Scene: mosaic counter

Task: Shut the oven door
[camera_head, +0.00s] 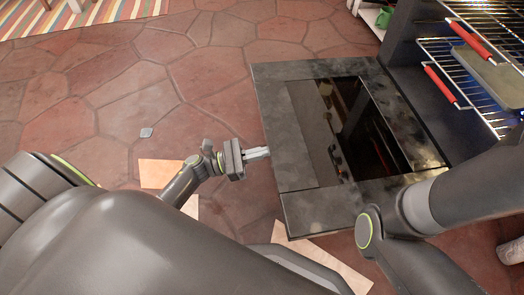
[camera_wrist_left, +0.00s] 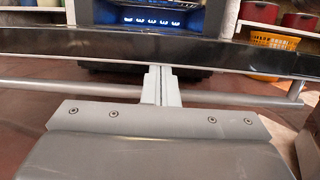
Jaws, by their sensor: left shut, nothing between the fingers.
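The oven door (camera_head: 300,130) is open and lowered about flat in the head view, a dark panel with a glass window, hinged at the oven (camera_head: 400,40) on the right. My left gripper (camera_head: 268,152) is shut and empty at the door's outer edge. In the left wrist view its closed fingers (camera_wrist_left: 160,85) point at the door's dark edge (camera_wrist_left: 225,56) and overlap the silver handle bar (camera_wrist_left: 240,86). I cannot tell whether they touch it. My right arm (camera_head: 440,205) reaches over the door's near right corner; its gripper is out of view.
Oven racks with red grips (camera_head: 440,85) are inside the oven, with a tray (camera_head: 495,75) on one. The tiled floor (camera_head: 120,95) left of the door is mostly clear. A striped rug (camera_head: 100,12) lies at the back. An orange basket (camera_wrist_left: 275,40) stands at the right.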

